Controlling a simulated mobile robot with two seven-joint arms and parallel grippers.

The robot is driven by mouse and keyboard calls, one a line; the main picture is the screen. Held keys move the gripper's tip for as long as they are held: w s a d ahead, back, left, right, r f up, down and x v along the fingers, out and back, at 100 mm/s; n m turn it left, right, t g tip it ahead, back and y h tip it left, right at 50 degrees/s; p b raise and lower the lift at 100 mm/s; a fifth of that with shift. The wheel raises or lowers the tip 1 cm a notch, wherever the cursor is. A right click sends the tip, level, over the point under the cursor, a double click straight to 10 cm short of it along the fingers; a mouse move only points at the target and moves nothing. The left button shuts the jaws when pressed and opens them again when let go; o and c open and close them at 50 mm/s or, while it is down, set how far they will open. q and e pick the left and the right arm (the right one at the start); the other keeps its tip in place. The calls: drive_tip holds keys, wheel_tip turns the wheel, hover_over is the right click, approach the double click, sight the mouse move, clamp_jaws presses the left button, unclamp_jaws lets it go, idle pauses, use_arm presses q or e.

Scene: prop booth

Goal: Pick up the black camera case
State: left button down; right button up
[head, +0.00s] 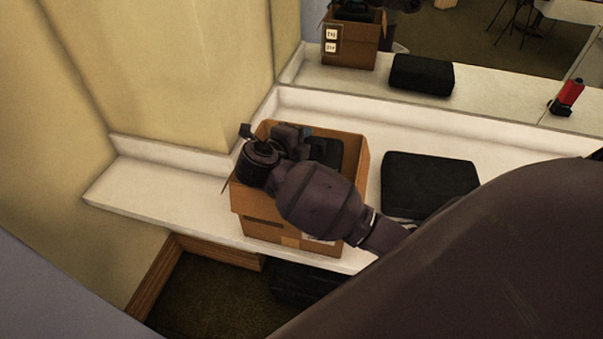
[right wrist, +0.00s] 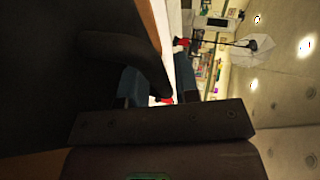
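A flat black case (head: 428,185) lies on the white counter, right of an open cardboard box (head: 352,165). A second black object (head: 326,152) shows inside the box; I cannot tell which of the two is the camera case. My right arm crosses over the box, and my right gripper (head: 300,143) is at the box opening, beside the black object inside. In the right wrist view, the fingers of my right gripper (right wrist: 160,88) stand apart. A dark rounded shape (right wrist: 125,48) is close to them, partly between them. My left gripper is out of view.
The white counter (head: 165,187) is bare left of the box. A mirror behind reflects the box, the flat case and a red item (head: 569,95). Yellowish walls (head: 190,60) stand at the left. Another black object (head: 300,285) is below the counter.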

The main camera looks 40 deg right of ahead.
clamp_jaws()
idle(1.4)
